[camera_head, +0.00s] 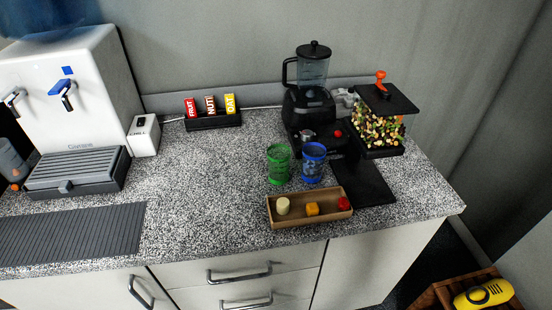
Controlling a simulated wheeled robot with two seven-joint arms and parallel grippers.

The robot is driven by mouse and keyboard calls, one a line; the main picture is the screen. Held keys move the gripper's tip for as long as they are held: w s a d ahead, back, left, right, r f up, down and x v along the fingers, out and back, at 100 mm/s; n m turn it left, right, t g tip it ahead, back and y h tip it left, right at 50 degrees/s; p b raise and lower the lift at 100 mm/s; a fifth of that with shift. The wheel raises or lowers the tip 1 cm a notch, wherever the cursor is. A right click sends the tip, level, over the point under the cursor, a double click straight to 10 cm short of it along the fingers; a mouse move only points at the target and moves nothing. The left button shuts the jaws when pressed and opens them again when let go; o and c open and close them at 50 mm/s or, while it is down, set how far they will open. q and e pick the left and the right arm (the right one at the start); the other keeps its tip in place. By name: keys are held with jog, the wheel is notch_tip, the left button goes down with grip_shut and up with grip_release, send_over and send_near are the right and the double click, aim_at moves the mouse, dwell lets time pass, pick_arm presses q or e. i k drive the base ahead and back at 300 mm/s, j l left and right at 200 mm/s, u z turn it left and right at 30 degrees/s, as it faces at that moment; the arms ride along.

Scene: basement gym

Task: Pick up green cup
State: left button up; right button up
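A green cup (279,164) stands upright on the speckled countertop (215,180), left of a blue cup (313,162). The two cups are close together, with a narrow gap between them. A shallow wooden tray (283,221) lies in front of the cups, near the counter's front edge. Neither of my grippers shows in this view.
A blender (309,100) stands behind the cups, and a clear container of mixed food (380,131) is right of it. A dark flat board (364,182) lies to the right. A water dispenser (75,95) stands at left. The counter left of the green cup is clear.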

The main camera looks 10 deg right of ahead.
aim_at(278, 155)
jog(key=k+l, duration=0.1)
jog(key=l, duration=0.3)
jog(key=k+l, duration=0.1)
jog(key=l, duration=0.3)
jog(key=k+l, duration=0.1)
jog(key=l, duration=0.35)
